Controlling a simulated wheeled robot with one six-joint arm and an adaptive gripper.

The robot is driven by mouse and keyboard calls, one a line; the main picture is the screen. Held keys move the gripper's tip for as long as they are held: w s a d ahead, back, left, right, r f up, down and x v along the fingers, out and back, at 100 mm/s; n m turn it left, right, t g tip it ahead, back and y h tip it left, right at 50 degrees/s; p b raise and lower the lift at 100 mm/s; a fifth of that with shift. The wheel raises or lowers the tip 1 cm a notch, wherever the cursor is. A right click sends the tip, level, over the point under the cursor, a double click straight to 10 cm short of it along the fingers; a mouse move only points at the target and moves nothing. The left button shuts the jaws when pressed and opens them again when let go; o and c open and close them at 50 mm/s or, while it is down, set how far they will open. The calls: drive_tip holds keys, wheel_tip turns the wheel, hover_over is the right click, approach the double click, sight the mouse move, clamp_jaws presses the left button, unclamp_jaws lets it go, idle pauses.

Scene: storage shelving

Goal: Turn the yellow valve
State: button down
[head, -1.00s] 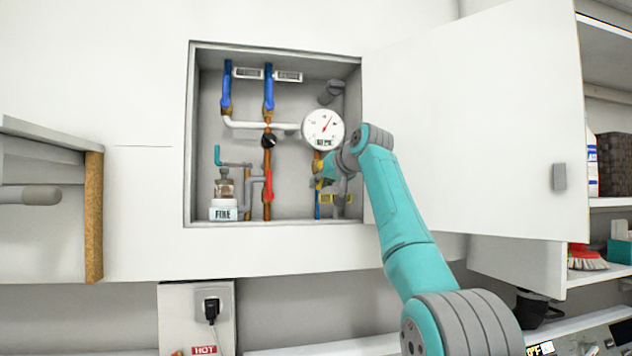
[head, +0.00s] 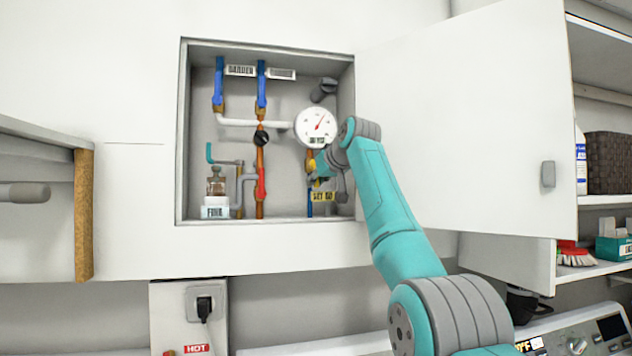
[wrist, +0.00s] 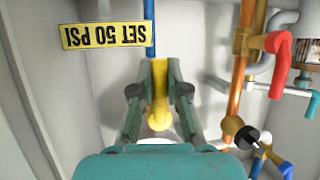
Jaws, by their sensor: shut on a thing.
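The yellow valve (wrist: 159,118) shows in the middle of the wrist view, on a blue pipe. Its yellow handle lies between the two green fingers of my gripper (wrist: 159,88), which is shut on it. In the head view my gripper (head: 319,166) is inside the wall cabinet, below the round gauge (head: 316,127). Only a little yellow of the valve (head: 311,167) shows there, since my gripper and wrist cover most of it. A yellow label reading SET 50 PSI (wrist: 106,34) is beside the blue pipe.
The open cabinet door (head: 465,125) stands to the right of my arm. Inside the cabinet, a red handle (head: 261,184), a black knob (head: 261,138) and blue valves (head: 219,83) are to the left.

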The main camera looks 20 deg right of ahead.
drive_tip(key=c, duration=1.2)
unclamp_jaws()
drive_tip(key=shift+o, duration=0.2)
drive_tip(key=v, duration=1.2)
